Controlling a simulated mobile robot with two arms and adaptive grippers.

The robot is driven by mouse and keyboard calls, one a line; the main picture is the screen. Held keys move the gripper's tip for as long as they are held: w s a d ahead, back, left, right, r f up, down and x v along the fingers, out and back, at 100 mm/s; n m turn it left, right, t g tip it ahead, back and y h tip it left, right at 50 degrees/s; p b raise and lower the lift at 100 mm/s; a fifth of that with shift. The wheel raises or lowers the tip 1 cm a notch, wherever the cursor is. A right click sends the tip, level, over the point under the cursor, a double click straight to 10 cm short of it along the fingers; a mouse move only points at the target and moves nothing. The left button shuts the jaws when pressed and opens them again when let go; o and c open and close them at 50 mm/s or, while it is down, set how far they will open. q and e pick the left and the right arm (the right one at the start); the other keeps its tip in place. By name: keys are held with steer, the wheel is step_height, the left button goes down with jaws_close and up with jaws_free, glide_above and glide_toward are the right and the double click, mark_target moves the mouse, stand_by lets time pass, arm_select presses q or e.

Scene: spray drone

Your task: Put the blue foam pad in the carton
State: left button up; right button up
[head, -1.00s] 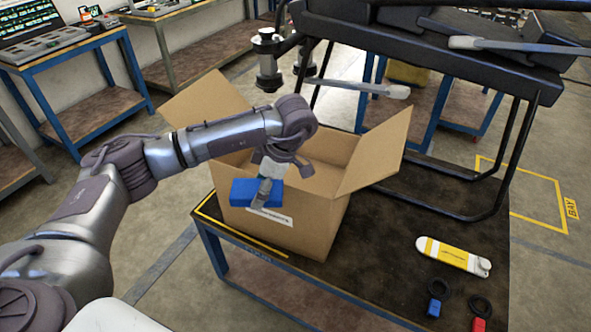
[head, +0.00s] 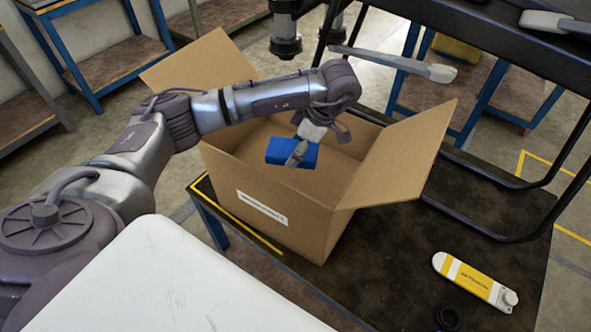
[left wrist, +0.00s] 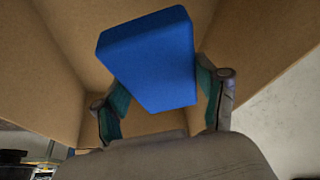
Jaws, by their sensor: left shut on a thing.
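The blue foam pad (head: 279,151) is held by my left gripper (head: 297,152) over the open top of the carton (head: 270,205). In the left wrist view the pad (left wrist: 150,60) sits between the two fingers of the gripper (left wrist: 160,100), with the carton's brown walls (left wrist: 52,85) around it. The carton stands on the dark table with its flaps spread. How far the pad is below the carton's rim is hard to tell. My right gripper is not seen.
The drone's black frame (head: 500,45) and a grey rod (head: 395,62) stand behind and above the carton.

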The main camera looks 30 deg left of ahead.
arm_select(q)
steer(key=shift+f, duration=0.6)
steer(key=p, duration=0.2)
glide_above(292, 182)
steer(key=d, duration=0.1)
steer(key=f, duration=0.5)
steer(key=shift+w+d+f, duration=0.1)
steer(key=shift+w+f, duration=0.05)
steer(key=shift+w, duration=0.05)
steer(key=shift+f, duration=0.6)
step_height(292, 182, down, 3)
steer(key=shift+r, duration=0.1)
steer(key=o, duration=0.8)
